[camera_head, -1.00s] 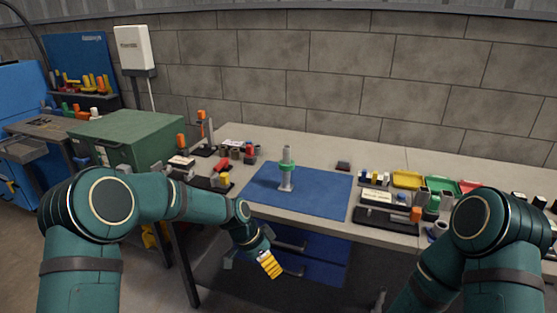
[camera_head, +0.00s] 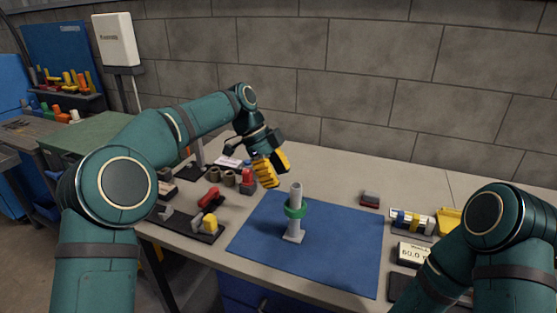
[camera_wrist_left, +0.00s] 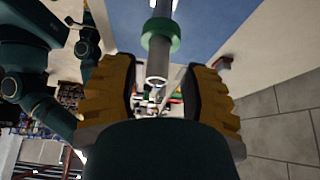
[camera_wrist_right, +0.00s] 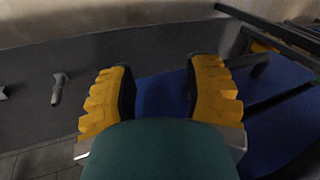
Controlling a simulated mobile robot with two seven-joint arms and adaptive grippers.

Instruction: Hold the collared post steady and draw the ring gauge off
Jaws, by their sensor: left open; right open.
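The grey collared post (camera_head: 297,193) stands upright on a square foot on the blue mat (camera_head: 345,258). The green ring gauge (camera_head: 296,209) is around the post, a little below its top. My left gripper (camera_head: 270,170) is open and empty, above and to the left of the post top. In the left wrist view the post (camera_wrist_left: 157,62) and the ring (camera_wrist_left: 161,36) show ahead between the open yellow fingers (camera_wrist_left: 157,95), apart from them. My right gripper (camera_wrist_right: 162,90) is open and empty in the right wrist view; the head view does not show it.
Left of the mat is a black tray (camera_head: 183,225) with small parts, beside a red part (camera_head: 208,197) and small cups (camera_head: 229,177). A small dark red block (camera_head: 370,199) lies behind the mat. At right are a labelled box (camera_head: 412,254) and a yellow bin (camera_head: 449,220).

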